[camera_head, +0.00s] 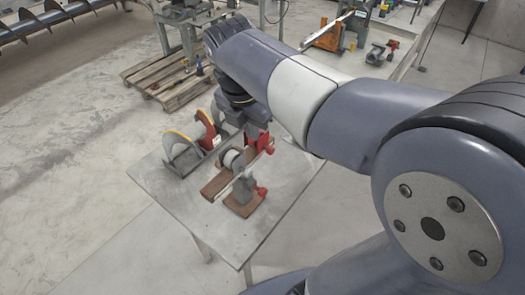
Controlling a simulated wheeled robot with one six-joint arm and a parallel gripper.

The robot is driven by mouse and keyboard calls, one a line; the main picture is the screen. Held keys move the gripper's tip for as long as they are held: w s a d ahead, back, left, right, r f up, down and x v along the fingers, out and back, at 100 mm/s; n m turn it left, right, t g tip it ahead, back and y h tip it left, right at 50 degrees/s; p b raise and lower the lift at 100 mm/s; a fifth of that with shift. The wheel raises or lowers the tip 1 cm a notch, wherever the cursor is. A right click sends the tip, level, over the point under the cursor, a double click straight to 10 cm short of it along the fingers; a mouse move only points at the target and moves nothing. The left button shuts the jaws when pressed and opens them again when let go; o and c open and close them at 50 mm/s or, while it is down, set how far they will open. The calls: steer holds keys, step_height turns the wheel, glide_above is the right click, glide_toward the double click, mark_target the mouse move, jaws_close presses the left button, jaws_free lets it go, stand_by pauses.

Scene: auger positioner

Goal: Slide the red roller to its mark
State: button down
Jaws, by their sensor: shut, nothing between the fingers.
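A small table (165,205) carries the positioner. Several parts are red: a piece (266,143) at the rail's far end beside my gripper, and a knob (262,191) on the near grey block (244,187). I cannot tell surely which is the red roller, and I cannot make out its mark. My gripper (253,132) points down at the rail's far end, shut and holding nothing. Its fingertips are small and partly hidden, so contact with the red piece is unclear.
A spiral auger piece (186,150) with a yellow edge and an orange-red part stands left of the rail. The table's left and front surface is bare. A wooden pallet (165,82) lies on the floor behind. A bench with an orange tool (328,37) is farther back.

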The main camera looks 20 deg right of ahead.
glide_above(269, 152)
steer(key=s+a, duration=0.4)
steer(key=s+a+x, duration=0.1)
steer(key=x, duration=0.7)
steer(key=shift+w+d+f, duration=0.65)
steer(key=shift+w+f, duration=0.05)
steer(key=shift+f, duration=0.1)
steer(key=shift+w+d+f, duration=0.65)
steer(key=shift+w+f, duration=0.05)
steer(key=shift+f, duration=0.1)
steer(key=shift+w+d+f+p, duration=0.2)
steer(key=shift+w+d+p, duration=0.2)
steer(key=shift+d+p, duration=0.05)
steer(key=shift+a+r, duration=0.1)
